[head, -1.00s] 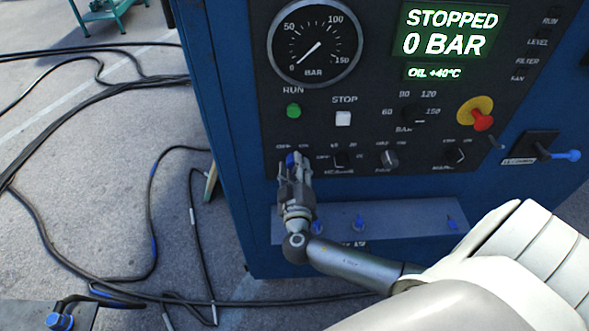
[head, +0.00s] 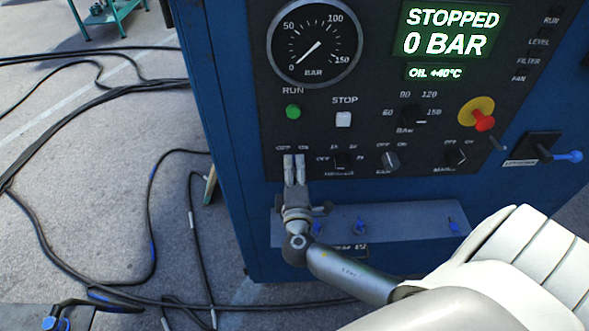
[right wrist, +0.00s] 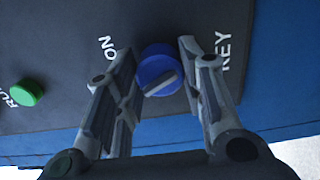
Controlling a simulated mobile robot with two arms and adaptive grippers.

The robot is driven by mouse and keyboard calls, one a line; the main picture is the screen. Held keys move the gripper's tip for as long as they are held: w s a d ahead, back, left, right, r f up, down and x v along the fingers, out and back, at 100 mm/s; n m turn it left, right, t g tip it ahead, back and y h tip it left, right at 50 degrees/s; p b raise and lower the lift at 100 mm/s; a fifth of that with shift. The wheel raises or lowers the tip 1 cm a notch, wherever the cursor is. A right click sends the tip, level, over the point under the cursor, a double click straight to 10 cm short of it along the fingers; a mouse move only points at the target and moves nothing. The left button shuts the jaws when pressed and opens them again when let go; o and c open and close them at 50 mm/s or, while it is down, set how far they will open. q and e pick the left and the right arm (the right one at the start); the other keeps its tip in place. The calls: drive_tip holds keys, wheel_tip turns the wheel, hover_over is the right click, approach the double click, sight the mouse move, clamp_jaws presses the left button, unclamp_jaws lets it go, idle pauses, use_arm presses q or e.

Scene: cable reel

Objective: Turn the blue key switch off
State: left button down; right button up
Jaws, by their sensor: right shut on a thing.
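The blue key switch (right wrist: 158,68) is a round blue knob with a grey key bar, on the dark control panel (head: 362,130). In the right wrist view it lies between my right gripper's fingers (right wrist: 156,50), with the ON label to its left and KEY to its right. The key bar sits at a slant. In the head view my right gripper (head: 294,160) is at the panel's lower left, just under the OFF and ON labels, its two fingers side by side and shut on the switch. The fingers hide the knob there. My left gripper is not in view.
A green RUN button (head: 293,112), white STOP button (head: 343,119) and pressure gauge (head: 316,46) sit above. Fan knob (head: 390,161) and red emergency stop (head: 484,121) are to the right. The display (head: 450,32) reads STOPPED, 0 BAR. Black cables (head: 85,95) lie on the floor.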

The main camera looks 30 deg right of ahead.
drive_tip(key=shift+n, duration=0.5)
drive_tip(key=o, duration=1)
drive_tip(key=shift+o, duration=0.2)
drive_tip(key=shift+s+a, duration=0.1)
drive_tip(key=v, duration=1.2)
